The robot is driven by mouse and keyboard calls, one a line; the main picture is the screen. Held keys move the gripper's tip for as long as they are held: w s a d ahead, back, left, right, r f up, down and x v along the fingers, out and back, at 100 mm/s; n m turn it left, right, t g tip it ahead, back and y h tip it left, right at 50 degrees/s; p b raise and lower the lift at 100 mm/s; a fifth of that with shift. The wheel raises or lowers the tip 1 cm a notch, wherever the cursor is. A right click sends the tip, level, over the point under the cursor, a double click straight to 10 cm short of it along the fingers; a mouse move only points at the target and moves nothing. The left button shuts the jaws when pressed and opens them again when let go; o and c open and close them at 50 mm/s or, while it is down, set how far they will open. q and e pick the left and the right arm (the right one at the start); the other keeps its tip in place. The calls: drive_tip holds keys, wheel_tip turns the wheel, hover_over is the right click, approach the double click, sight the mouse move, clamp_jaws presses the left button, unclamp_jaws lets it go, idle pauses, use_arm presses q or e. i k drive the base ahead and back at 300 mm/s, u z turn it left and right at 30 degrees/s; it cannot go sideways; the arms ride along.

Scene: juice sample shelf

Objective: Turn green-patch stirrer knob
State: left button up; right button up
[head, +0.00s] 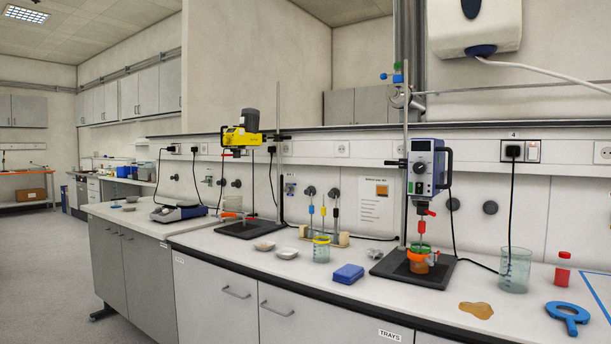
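Two overhead stirrers stand on the bench. The blue-and-white stirrer (426,165) is on the right, on a stand with a dark base (438,273). Its front has a large round dial knob (419,167) and a smaller knob (418,188). A green piece (422,247) shows on its shaft above an amber-filled beaker (418,264). The yellow stirrer (241,137) is further left on its own stand. I cannot make out a green patch on either stirrer's housing. Neither of my grippers is in view.
A blue box (347,274), a yellow-rimmed beaker (321,249) and small dishes (286,253) stand left of the right stirrer. A clear beaker (515,270), a red-capped bottle (563,270), a brown spill (476,310) and a blue ring-shaped tool (567,314) are to its right. Black cables hang behind.

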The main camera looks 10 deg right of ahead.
sight(419, 167)
drive_tip(key=u, duration=1.25)
drive_tip(key=i, duration=0.45)
drive_tip(key=z, duration=0.7)
drive_tip(key=i, duration=1.2)
drive_tip(key=z, duration=0.8)
